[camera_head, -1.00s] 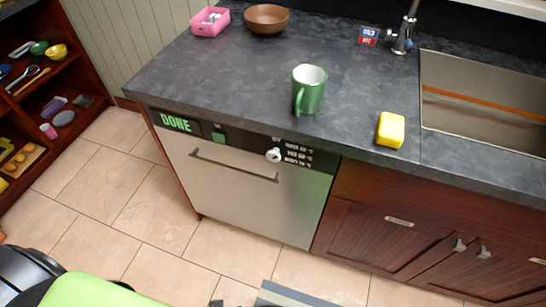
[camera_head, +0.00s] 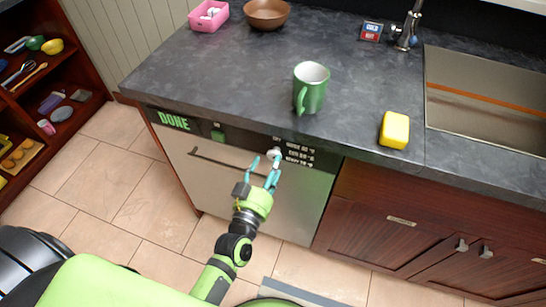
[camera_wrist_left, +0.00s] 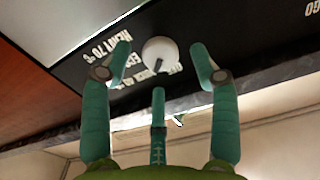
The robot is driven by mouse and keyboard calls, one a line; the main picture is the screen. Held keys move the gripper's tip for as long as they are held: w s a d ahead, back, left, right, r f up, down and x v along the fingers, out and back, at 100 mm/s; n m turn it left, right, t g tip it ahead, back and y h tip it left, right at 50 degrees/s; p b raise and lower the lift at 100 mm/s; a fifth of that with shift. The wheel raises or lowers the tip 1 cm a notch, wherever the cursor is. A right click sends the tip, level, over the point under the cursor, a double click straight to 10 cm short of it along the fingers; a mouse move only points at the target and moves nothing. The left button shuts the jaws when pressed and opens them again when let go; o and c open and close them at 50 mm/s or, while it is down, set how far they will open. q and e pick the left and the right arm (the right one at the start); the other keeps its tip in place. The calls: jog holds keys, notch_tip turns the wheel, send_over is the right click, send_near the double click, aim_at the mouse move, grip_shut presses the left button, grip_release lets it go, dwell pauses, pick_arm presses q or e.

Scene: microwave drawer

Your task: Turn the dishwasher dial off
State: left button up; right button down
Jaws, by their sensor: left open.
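The dishwasher (camera_head: 222,181) has a steel front with a black control strip along its top, under the dark counter. Its white round dial (camera_head: 275,153) sits on the strip beside white program labels. The dial also shows in the left wrist view (camera_wrist_left: 160,52), with a dark mark on its lower part. My left gripper (camera_head: 265,163) is open in front of the dial, just below it in the head view. In the left wrist view its teal fingers (camera_wrist_left: 161,65) stand on either side of the dial. Contact cannot be told. My right gripper is not in view.
A green display reading DONE (camera_head: 174,121) and a green button (camera_head: 218,135) are on the strip. The handle bar (camera_head: 225,162) sticks out below. A green mug (camera_head: 311,88), yellow sponge (camera_head: 394,130), pink box (camera_head: 208,16) and brown bowl (camera_head: 267,13) stand on the counter.

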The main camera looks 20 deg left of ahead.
aim_at(273, 160)
pick_arm(q)
jog(key=shift+w, duration=1.55)
jog(key=c, duration=1.1)
jog(key=shift+c, duration=0.2)
jog(key=shift+n, duration=0.3)
jog(key=n+p, duration=0.1)
jog(key=n, duration=0.2)
jog(key=shift+d+f+n, duration=0.1)
jog(key=shift+n, duration=0.2)
jog(key=shift+s+d+f+n+p, duration=0.1)
jog(key=shift+n+p, duration=0.25)
jog(key=shift+n, duration=1.95)
